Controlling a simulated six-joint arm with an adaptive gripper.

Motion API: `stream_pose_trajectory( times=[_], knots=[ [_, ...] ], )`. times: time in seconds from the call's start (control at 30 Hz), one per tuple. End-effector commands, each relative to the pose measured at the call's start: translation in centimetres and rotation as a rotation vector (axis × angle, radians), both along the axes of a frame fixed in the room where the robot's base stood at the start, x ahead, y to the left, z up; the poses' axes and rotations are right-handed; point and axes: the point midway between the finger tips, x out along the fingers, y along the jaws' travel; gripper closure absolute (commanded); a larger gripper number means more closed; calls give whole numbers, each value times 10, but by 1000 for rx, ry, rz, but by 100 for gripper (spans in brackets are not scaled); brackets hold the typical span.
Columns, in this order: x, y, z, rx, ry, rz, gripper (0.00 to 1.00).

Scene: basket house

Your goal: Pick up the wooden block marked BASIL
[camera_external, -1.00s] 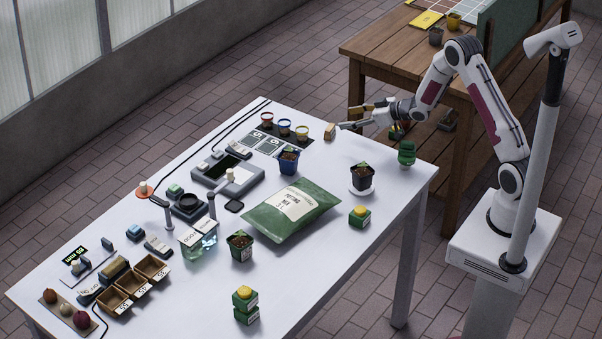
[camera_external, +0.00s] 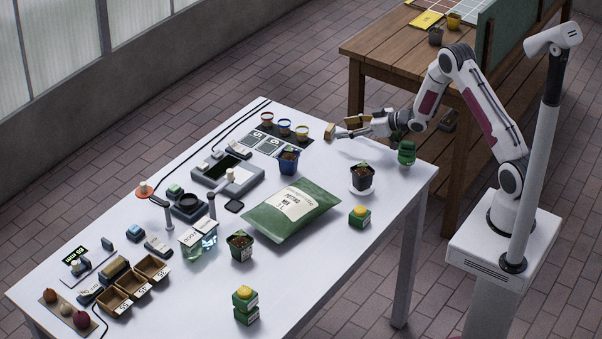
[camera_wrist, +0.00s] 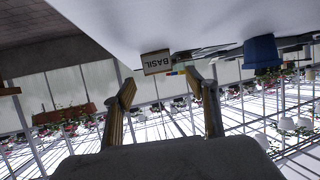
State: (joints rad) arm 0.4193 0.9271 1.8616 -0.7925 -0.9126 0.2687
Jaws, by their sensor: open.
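The wooden block marked BASIL (camera_external: 330,131) stands at the far right part of the white table, near its back edge. In the wrist view the block (camera_wrist: 157,62) shows its lettering upside down, ahead of and between my fingertips. My gripper (camera_external: 349,127) is low beside the block, on its right in the outside view. In the wrist view my gripper (camera_wrist: 162,88) has its two fingers apart with nothing between them. I cannot tell whether a fingertip touches the block.
Three small colored cups (camera_external: 284,127) stand left of the block. A blue pot (camera_external: 288,161) is in front, and it also shows in the wrist view (camera_wrist: 262,52). A dark pot on a white saucer (camera_external: 362,192) and a green object (camera_external: 406,153) stand nearer my arm.

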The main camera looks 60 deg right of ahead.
Motion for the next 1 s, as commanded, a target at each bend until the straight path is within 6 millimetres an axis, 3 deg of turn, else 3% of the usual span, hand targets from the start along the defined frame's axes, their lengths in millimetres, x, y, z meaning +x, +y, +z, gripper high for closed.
stream_pose_trajectory(
  times=[0.2,0.67,1.0],
  knots=[
    [12,3,-5,0,1,0,43],
    [15,4,-6,1,1,0,43],
    [38,7,-9,0,0,0,43]
  ],
)
